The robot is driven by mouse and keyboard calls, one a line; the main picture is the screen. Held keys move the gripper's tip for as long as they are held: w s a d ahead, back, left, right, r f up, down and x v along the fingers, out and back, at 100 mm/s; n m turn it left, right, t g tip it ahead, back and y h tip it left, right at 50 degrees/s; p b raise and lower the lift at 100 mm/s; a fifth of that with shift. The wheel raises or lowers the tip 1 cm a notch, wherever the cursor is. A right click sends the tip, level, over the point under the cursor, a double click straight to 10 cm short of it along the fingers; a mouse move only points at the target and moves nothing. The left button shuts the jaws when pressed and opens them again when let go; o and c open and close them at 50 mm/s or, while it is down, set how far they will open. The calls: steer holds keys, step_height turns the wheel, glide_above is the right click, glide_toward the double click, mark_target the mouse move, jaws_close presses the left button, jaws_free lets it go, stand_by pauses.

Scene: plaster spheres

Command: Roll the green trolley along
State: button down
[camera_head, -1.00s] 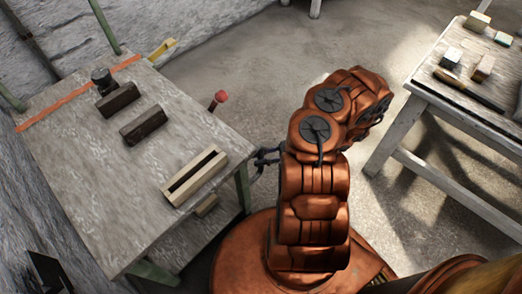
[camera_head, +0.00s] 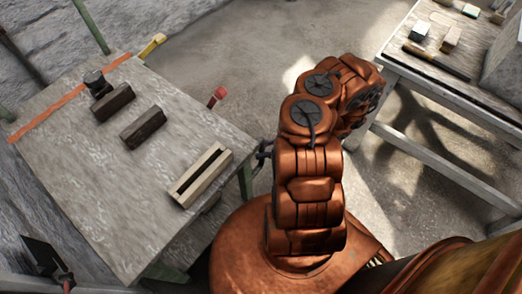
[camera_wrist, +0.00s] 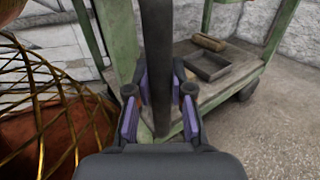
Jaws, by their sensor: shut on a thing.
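The green trolley (camera_head: 150,185) stands at the left in the head view, with a worn grey top and green legs. The wrist view shows its green frame (camera_wrist: 119,45), a lower shelf and a dark wheel. My gripper (camera_wrist: 159,82) is shut on a dark upright bar (camera_wrist: 157,35), with purple pads on both sides of it. I cannot tell how the bar joins the trolley. In the head view my gripper (camera_head: 263,153) is small and partly hidden beside the trolley's right edge.
On the trolley top lie dark blocks (camera_head: 143,127), a pale slotted box (camera_head: 202,173) and an orange strip (camera_head: 70,98). A wooden bench (camera_head: 455,85) with blocks stands at right. Open floor (camera_head: 240,60) lies behind. A rough wall is close at left.

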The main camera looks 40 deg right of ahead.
steer(key=c, duration=1.3)
jaws_free()
steer(key=shift+s+d, duration=0.1)
steer(key=shift+s, duration=0.2)
steer(key=shift+o, duration=1.4)
steer(key=shift+d, duration=0.1)
steer(key=v, duration=1.1)
steer(key=shift+d, duration=0.3)
steer(key=shift+s, duration=0.1)
